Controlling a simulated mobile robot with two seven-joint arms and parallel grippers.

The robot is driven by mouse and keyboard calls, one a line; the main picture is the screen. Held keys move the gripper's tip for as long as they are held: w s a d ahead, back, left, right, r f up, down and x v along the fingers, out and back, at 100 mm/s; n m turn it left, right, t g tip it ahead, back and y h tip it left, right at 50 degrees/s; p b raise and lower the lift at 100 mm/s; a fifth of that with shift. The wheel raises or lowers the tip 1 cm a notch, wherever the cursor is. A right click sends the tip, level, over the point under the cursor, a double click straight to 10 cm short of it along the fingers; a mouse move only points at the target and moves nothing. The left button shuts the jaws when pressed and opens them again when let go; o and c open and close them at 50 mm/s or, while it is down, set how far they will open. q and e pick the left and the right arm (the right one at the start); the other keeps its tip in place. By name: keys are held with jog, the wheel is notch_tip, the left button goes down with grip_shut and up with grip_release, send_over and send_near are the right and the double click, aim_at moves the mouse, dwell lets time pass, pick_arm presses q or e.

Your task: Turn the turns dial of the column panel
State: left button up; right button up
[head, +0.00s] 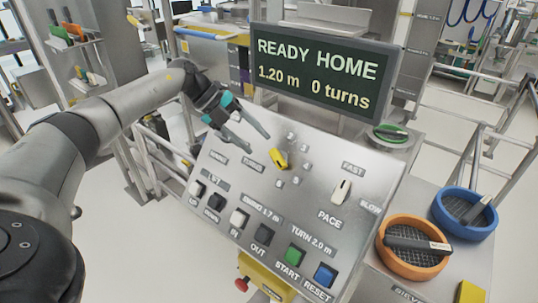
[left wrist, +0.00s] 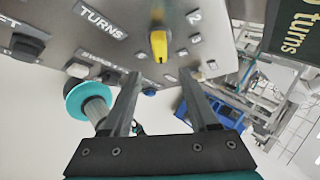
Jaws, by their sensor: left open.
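The turns dial (head: 279,158) is a yellow knob on the sloped grey column panel (head: 225,165), with several small marker plates around it. It also shows in the left wrist view (left wrist: 158,44), close to the TURNS label (left wrist: 100,20). My left gripper (head: 258,143) is open and empty, just up and left of the dial in the head view. In the left wrist view its two fingers (left wrist: 160,76) point towards the panel, with the dial beyond the gap between their tips. The fingers look apart from the dial. My right gripper is not in view.
The display (head: 318,75) above the panel reads READY HOME, 1.20 m, 0 turns. A pace lever (head: 341,191) is right of the dial. Push buttons, including a green one (head: 294,255) and a blue one (head: 325,275), line the lower edge. Orange (head: 385,262) and blue (head: 437,205) round trays stand right.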

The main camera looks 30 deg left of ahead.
pick_arm(q)
jog(key=v, duration=0.5)
jog(key=shift+a+r, duration=0.15)
jog(key=shift+r, duration=0.05)
jog(key=shift+s+a, duration=0.1)
